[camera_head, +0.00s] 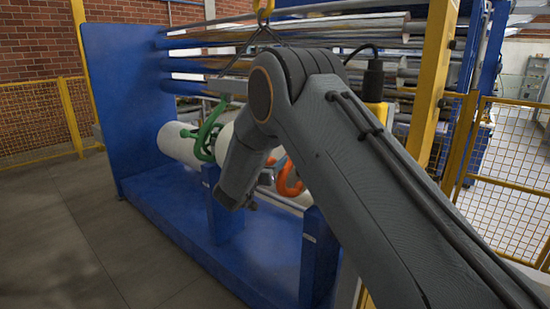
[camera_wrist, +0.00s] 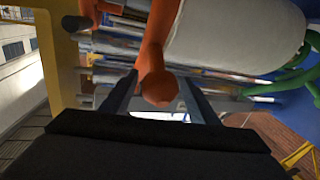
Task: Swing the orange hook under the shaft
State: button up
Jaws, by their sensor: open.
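The orange hook (camera_head: 291,181) shows in the head view just right of my forearm, near the right part of the white roll (camera_head: 178,145). My arm hides part of the hook and the roll's middle. In the wrist view the orange hook (camera_wrist: 160,42) runs down past the roll's end (camera_wrist: 235,35), and its rounded tip lies between the fingers of my gripper (camera_wrist: 158,92). The fingers stand apart on either side of the tip; contact is not clear. The shaft cannot be made out clearly from the roll.
A green hook (camera_head: 206,136) is around the roll's left part; it also shows in the wrist view (camera_wrist: 297,78). Blue posts (camera_head: 313,255) rise from the blue machine base. Film-covered rollers (camera_head: 190,65) lie behind. A yellow post (camera_head: 432,80) and mesh fence stand right.

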jog(key=shift+x, duration=1.15)
